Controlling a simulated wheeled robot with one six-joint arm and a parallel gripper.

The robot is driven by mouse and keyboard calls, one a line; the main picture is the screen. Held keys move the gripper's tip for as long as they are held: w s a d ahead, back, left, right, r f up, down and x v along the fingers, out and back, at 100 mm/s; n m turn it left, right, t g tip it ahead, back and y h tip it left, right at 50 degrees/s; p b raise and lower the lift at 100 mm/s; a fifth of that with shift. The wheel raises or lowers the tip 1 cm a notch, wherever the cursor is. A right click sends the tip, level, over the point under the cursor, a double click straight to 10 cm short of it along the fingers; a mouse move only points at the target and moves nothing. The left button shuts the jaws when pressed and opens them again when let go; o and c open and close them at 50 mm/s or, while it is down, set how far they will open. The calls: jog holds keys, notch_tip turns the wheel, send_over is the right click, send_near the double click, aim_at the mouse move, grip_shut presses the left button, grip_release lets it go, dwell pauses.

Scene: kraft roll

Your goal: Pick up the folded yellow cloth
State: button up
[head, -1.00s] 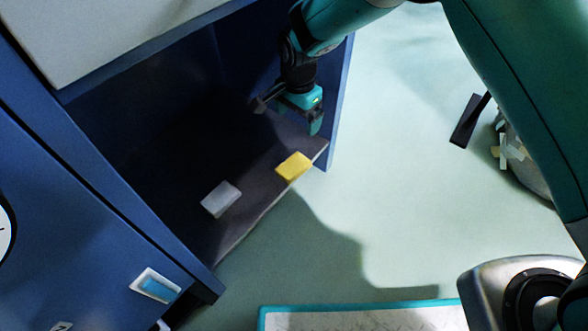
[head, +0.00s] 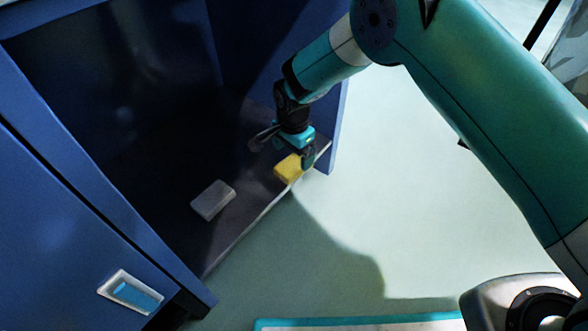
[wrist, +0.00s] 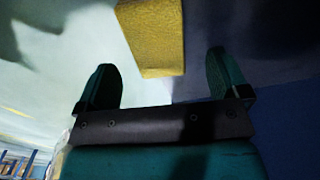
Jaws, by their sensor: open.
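The folded yellow cloth (head: 287,169) lies on the dark cabinet floor, near its front edge and the right side wall. My gripper (head: 307,160) is at the cloth, just above and to its right in the head view, and partly covers it. In the wrist view the yellow cloth (wrist: 155,38) is ahead of the open fingers of my gripper (wrist: 163,75), in line with the gap between them. The gap is empty, and I cannot tell whether a finger touches the cloth.
A grey folded piece (head: 213,200) lies on the cabinet floor to the left of the cloth. The blue cabinet side wall (head: 338,130) stands close on the right of my gripper. A blue door with a handle (head: 131,292) is at lower left. The pale floor in front is clear.

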aim_at(294, 163)
notch_tip(294, 163, down, 5)
jog(key=b, duration=0.3)
jog(key=shift+s+d+r, duration=0.1)
jog(key=shift+s+r, duration=0.05)
jog(key=shift+r, duration=0.15)
jog(key=c, duration=1)
jog(key=shift+r, duration=0.1)
